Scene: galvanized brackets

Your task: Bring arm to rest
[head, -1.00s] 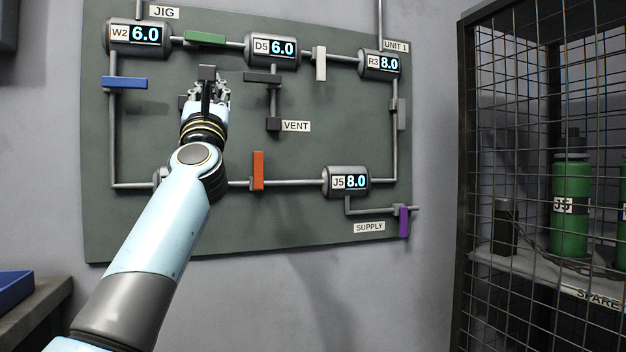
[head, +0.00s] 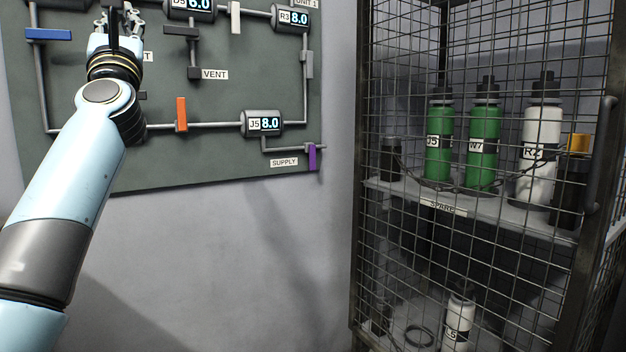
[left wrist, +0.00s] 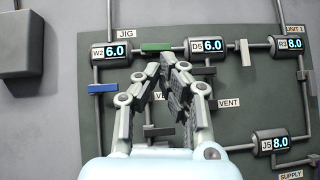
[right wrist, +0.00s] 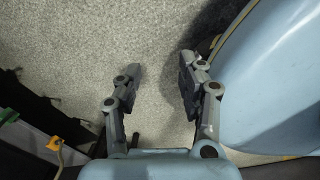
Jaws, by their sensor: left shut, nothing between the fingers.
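My left arm reaches up over the grey-green jig panel (head: 215,165). Its left gripper (head: 120,18) is near the top edge of the head view, in front of the panel. In the left wrist view the left gripper (left wrist: 168,68) has its fingertips close together and empty, below the W2 (left wrist: 111,52) and D5 (left wrist: 207,46) gauges. It partly hides the panel's middle. In the right wrist view my right gripper (right wrist: 160,65) has its fingers apart, with nothing between them, over speckled floor. The head view does not show it.
The panel carries pipes, a blue lever (head: 50,35), an orange lever (head: 181,114), a purple lever (head: 312,157) and the J5 gauge (head: 262,123). A mesh cage (head: 357,230) at right holds green bottles (head: 439,160) and a white bottle (head: 541,165). Bare wall lies between.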

